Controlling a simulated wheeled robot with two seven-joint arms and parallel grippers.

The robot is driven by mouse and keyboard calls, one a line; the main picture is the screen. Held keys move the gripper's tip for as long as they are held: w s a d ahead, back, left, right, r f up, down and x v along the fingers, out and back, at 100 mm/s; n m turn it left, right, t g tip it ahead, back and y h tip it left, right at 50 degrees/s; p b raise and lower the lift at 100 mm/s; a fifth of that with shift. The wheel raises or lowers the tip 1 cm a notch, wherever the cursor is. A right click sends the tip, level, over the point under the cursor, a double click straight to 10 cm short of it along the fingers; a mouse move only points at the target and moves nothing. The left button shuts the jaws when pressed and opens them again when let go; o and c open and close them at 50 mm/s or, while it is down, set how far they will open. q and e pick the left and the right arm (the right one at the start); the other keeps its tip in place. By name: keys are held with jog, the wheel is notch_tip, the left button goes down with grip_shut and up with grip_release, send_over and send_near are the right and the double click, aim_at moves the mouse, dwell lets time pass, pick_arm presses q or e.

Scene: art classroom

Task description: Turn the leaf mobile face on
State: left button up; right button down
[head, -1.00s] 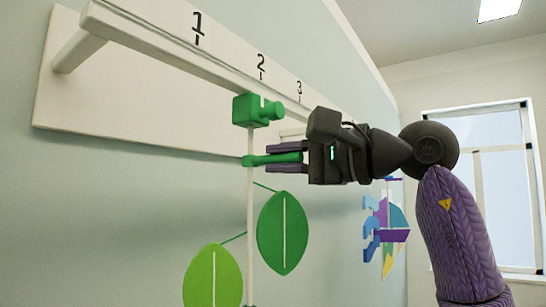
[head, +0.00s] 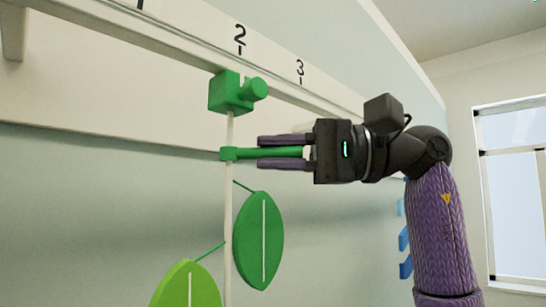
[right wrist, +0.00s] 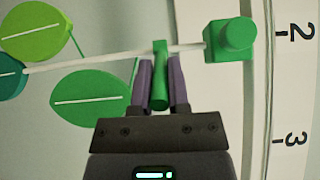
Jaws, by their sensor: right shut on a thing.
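The leaf mobile hangs from a green clamp block (head: 225,93) with a round knob, on the rail below the 2. Its thin white rod (head: 228,200) carries a dark green leaf (head: 250,240) and a light green leaf (head: 178,288), cut off by the lower edge in the head view. Both leaves show their broad sides with white midlines and some edge. A green side handle (head: 240,154) sticks out from the rod. My right gripper (head: 263,153) is shut on this handle, its purple fingers on both sides, also seen in the right wrist view (right wrist: 161,80). My left gripper is out of view.
The pale rail (head: 165,48) runs along the wall above the mobile, with a board numbered 2 and 3. Blue pieces (head: 404,238) of another hanging thing show behind my right arm. A window (head: 515,170) is at the right.

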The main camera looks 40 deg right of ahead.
jog(key=shift+a, duration=0.1)
dwell(0.3)
jog(key=c, duration=0.6)
grip_release()
jog(key=v, duration=0.9)
jog(key=shift+s+d, duration=0.25)
jog(key=shift+d, duration=0.1)
